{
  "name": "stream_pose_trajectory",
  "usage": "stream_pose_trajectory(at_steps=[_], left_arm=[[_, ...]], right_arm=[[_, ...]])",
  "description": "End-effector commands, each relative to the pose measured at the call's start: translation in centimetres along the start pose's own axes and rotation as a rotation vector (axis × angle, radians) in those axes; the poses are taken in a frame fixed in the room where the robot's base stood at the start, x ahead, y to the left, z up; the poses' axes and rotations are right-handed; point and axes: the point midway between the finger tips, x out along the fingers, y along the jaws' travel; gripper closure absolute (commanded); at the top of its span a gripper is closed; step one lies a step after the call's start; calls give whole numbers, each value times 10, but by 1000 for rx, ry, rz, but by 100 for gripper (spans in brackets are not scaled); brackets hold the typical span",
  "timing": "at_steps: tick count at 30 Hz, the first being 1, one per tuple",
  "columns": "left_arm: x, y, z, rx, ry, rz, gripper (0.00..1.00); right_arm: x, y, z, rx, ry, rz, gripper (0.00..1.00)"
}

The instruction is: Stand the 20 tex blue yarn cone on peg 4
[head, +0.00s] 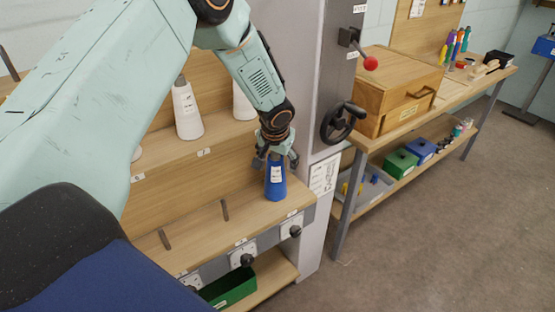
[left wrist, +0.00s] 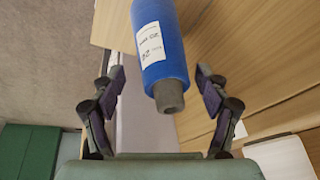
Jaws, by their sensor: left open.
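The blue yarn cone (head: 275,184) stands upright at the right end of the lower wooden shelf. A white label shows on its side. The cone fills the upper middle of the left wrist view (left wrist: 178,58), its grey tip towards me. My left gripper (head: 276,158) is just above and around the cone's top. In the left wrist view its fingers (left wrist: 160,78) are spread on both sides of the tip, with gaps to each. Any peg inside the cone is hidden. My right gripper is not in view.
Two bare pegs (head: 224,210) (head: 165,240) stand left of the cone on the lower shelf (head: 200,232). White cones (head: 187,110) stand on the upper shelf. A grey machine column (head: 298,75) rises close to the right. A green bin (head: 232,287) sits below.

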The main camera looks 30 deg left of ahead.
Motion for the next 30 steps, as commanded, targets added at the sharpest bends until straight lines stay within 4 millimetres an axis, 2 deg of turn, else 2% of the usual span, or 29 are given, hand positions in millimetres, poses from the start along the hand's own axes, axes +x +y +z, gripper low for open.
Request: stream_pose_trajectory(at_steps=[4,7,21,24,30], left_arm=[[-2,0,0,0,-1,0,25],[-12,0,0,0,1,1,25],[-97,0,-1,0,3,0,25],[-109,0,-1,0,2,0,25],[-120,0,0,1,0,0,25]], right_arm=[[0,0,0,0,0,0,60],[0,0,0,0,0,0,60],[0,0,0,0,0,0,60],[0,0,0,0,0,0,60],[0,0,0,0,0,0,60]])
